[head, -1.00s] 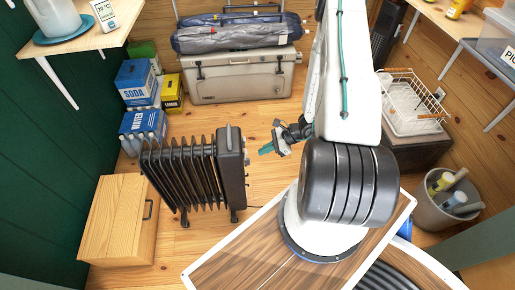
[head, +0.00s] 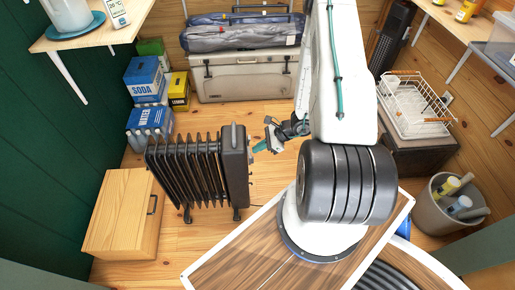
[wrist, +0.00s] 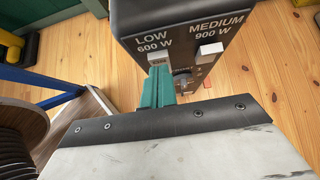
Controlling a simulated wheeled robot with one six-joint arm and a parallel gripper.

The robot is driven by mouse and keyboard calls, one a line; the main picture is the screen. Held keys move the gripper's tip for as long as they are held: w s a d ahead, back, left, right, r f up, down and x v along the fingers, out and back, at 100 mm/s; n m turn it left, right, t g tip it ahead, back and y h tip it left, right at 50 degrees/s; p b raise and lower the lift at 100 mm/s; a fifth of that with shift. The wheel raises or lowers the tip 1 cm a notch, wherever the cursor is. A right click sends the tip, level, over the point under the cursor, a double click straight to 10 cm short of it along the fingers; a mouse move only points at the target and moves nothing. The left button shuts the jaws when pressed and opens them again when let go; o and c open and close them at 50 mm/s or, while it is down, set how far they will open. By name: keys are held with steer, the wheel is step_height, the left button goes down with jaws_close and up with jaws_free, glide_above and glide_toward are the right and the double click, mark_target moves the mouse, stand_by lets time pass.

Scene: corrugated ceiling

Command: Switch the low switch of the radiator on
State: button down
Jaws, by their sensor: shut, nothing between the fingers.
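The dark oil radiator (head: 236,180) stands on the wooden floor left of my arm, its control end toward me. In the wrist view its panel (wrist: 135,20) carries the labels LOW 600 W and MEDIUM 900 W. The low switch (wrist: 158,57) is a pale rocker under the LOW label, its lower part hidden by my green fingertips. The medium switch (wrist: 210,50) is to its right, with a dial (wrist: 183,79) below. My gripper (head: 259,147) is shut and empty, its fingertips (wrist: 158,86) right at the low switch. I cannot tell whether they touch it or which way it is tipped.
A wooden cabinet (head: 115,215) stands left of the radiator. Soda and water boxes (head: 145,80) and a cooler (head: 245,78) are behind. A bin (head: 435,210) stands at the right. Floor between the radiator and cooler is clear.

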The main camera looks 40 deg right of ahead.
steer(key=shift+d+r, duration=0.1)
steer(key=shift+r, duration=0.7)
steer(key=v, duration=1.3)
steer(key=shift+s, duration=0.1)
